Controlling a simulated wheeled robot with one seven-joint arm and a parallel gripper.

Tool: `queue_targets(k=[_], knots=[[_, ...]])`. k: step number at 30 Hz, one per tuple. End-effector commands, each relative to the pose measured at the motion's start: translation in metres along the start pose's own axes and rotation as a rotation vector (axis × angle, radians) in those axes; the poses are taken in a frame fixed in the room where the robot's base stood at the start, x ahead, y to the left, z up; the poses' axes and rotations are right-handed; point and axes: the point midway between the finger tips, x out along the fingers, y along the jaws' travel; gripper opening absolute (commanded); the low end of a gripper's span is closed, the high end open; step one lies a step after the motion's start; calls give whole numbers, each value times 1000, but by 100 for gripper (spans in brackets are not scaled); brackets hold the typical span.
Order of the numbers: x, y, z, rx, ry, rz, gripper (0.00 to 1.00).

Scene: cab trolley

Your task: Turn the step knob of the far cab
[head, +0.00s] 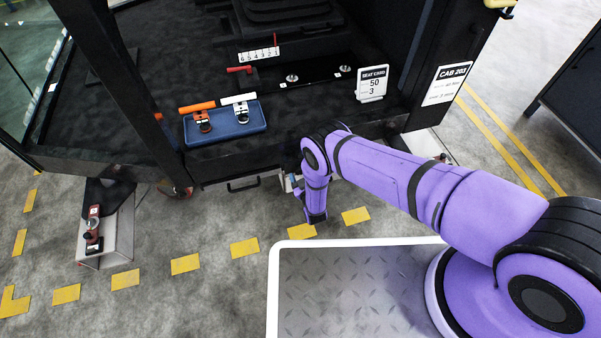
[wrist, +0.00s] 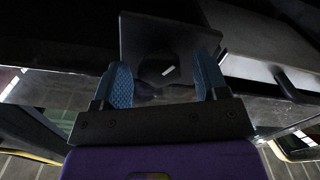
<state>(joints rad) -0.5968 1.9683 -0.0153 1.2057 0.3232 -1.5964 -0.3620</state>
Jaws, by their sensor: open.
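My gripper (wrist: 164,76) is open in the wrist view, with one blue fingertip on each side. Between and beyond them is a dark round knob (wrist: 158,70) with a short, tilted white mark, on a dark plate (wrist: 190,35). I see no contact with the fingers; the depth between them is hard to judge. In the head view my arm reaches to the low front edge of the cab (head: 230,160), and its wrist hides the knob. A sign (head: 447,84) on this cab reads CAB 203.
A blue tray (head: 238,131) with an orange-handled and a white-handled tool sits on the cab floor. Near it are a numbered scale (head: 259,53) and a seat card (head: 371,84). A grey step box (head: 108,235) stands at left. Open floor with yellow dashes lies in front.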

Motion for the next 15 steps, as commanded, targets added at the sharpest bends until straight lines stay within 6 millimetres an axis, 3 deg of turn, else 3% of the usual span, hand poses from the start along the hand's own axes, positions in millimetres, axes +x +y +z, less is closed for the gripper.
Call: queue_targets(k=[9, 15], knots=[[-58, 0, 1, 0, -3, -3, 67], [-87, 0, 1, -1, -3, -2, 67]])
